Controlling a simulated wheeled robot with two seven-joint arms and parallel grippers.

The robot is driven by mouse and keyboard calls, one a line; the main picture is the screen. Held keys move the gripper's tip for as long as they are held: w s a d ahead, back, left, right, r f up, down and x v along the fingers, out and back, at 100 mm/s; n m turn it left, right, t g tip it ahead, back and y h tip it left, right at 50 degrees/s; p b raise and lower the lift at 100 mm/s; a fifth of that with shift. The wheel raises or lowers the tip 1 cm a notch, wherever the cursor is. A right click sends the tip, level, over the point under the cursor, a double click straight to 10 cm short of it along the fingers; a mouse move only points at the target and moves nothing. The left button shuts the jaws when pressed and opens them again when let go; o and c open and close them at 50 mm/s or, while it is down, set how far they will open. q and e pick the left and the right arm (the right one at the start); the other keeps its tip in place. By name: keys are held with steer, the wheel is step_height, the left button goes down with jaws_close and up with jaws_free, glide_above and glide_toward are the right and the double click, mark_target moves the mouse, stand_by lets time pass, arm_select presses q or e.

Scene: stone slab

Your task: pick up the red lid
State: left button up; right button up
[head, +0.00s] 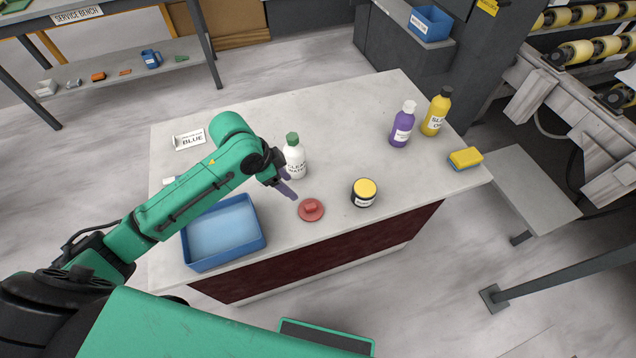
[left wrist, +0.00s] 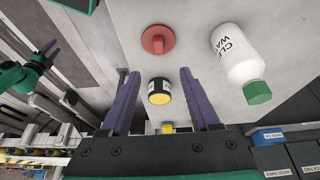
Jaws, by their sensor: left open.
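The red lid (head: 311,209) is a round disc with a raised knob. It lies flat near the front edge of the stone slab (head: 340,110). My left gripper (head: 290,189) is open and empty, just left of and above the lid in the head view. In the left wrist view the lid (left wrist: 158,40) shows beyond the two purple fingertips (left wrist: 186,72), apart from them. My right gripper (left wrist: 48,55) shows small and dark at the left of that view; its jaws are unclear.
A white bottle with green cap (head: 294,160) stands close behind my left gripper. A black jar with yellow top (head: 364,192) stands right of the lid. A blue tray (head: 262,238) lies left. Purple (head: 402,125) and yellow (head: 436,113) bottles and a yellow sponge (head: 466,158) are farther right.

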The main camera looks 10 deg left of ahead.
arm_select(q)
steer(key=w, duration=0.2)
glide_toward(310, 206)
steer(key=d+f, duration=0.1)
steer(key=shift+p+x, duration=0.45)
steer(key=shift+x, duration=0.4)
steer(key=x, duration=0.5)
steer(key=shift+w+a+p, duration=0.25)
steer(key=shift+a+p, duration=0.05)
steer(key=shift+d+f, duration=0.15)
steer(key=shift+f, duration=0.15)
steer(key=c, duration=0.3)
steer(key=shift+f, duration=0.1)
steer(key=c, duration=0.5)
jaws_close()
arm_select(e)
steer(key=shift+s+d+r, duration=0.25)
steer(key=shift+s+r, duration=0.55)
steer(key=shift+s, duration=0.2)
